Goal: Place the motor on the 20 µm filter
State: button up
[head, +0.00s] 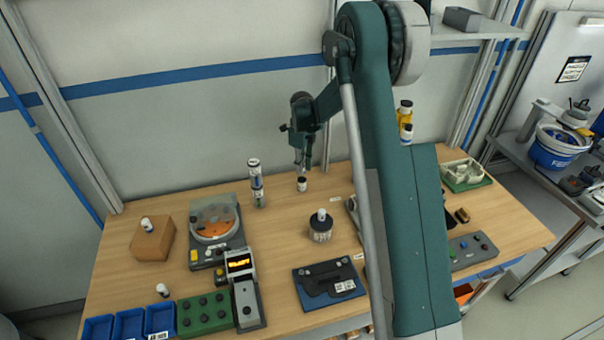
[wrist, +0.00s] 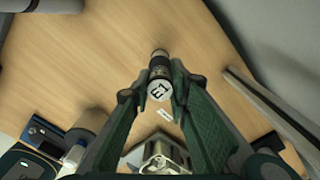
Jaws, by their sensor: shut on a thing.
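My gripper (wrist: 151,88) is shut on a small upright cylinder (wrist: 160,72), which I take to be the motor. It has a dark body and a pale top face with a black mark. In the head view my gripper (head: 301,172) hangs near the back of the table, with a small dark and white cylinder (head: 301,184) at its tips. Whether its foot touches the table I cannot tell. A tall upright cylinder (head: 256,184) with white, black and blue bands stands to its left, apart from the gripper. I cannot read which part is the 20 µm filter.
A turntable device (head: 214,226), a wooden block (head: 152,240) and blue bins (head: 130,324) are at the left. Yellow and white bottles (head: 405,114) show behind my arm. The wood around the tall cylinder is clear.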

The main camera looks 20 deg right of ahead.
jog(key=shift+f, duration=1.8)
jog(key=shift+f, duration=0.15)
jog(key=o, duration=0.9)
jog(key=shift+r, duration=0.2)
notch_tip(320, 180, up, 12)
